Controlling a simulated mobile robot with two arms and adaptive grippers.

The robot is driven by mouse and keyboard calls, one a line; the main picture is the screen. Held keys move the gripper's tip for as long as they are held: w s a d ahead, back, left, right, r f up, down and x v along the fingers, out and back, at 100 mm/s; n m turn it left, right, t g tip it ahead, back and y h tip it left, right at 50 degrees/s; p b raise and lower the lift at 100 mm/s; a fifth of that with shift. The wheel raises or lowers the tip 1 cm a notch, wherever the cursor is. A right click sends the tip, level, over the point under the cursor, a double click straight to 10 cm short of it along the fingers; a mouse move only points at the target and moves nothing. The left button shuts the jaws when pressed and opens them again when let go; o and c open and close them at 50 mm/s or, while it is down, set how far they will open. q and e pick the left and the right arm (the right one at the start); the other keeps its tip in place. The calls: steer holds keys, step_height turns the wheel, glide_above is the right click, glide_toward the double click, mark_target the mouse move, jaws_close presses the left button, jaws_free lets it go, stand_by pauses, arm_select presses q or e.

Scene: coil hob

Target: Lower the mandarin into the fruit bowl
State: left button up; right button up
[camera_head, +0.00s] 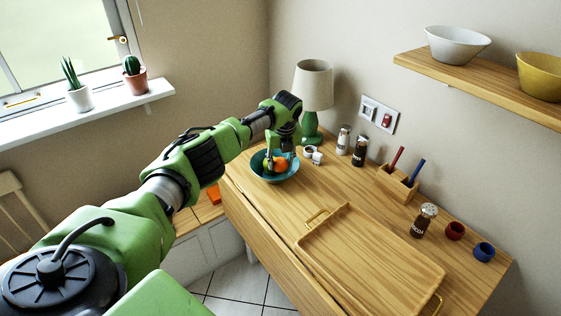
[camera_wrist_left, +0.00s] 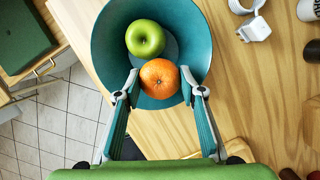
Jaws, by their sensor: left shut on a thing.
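The teal fruit bowl (camera_head: 290,176) stands at the far left end of the wooden table; its wall (camera_wrist_left: 108,45) fills the upper middle of the left wrist view. The orange mandarin (camera_wrist_left: 160,78) is between the fingertips of my left gripper (camera_wrist_left: 163,88), which is shut on it. From above, the mandarin overlaps the near inside of the bowl. It also shows at the bowl in the head view (camera_head: 282,165). A green apple (camera_wrist_left: 145,38) lies in the bowl beside the mandarin. Whether the mandarin touches the bowl floor is hidden. My right gripper is not in view.
A lamp (camera_head: 314,85) stands behind the bowl. A small white cup (camera_head: 317,158), shakers (camera_head: 343,141) and a pen holder (camera_head: 397,184) stand along the wall. A wooden tray (camera_head: 370,262) lies on the near right. Bare tabletop lies between bowl and tray.

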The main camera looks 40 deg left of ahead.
mark_target(281, 168)
arm_select(q)
steer(key=shift+f+b, duration=1.05)
steer(key=shift+f, duration=0.5)
stand_by(0.4)
steer(key=o, duration=1.2)
steer(key=shift+r, duration=0.1)
steer(key=v, duration=1.2)
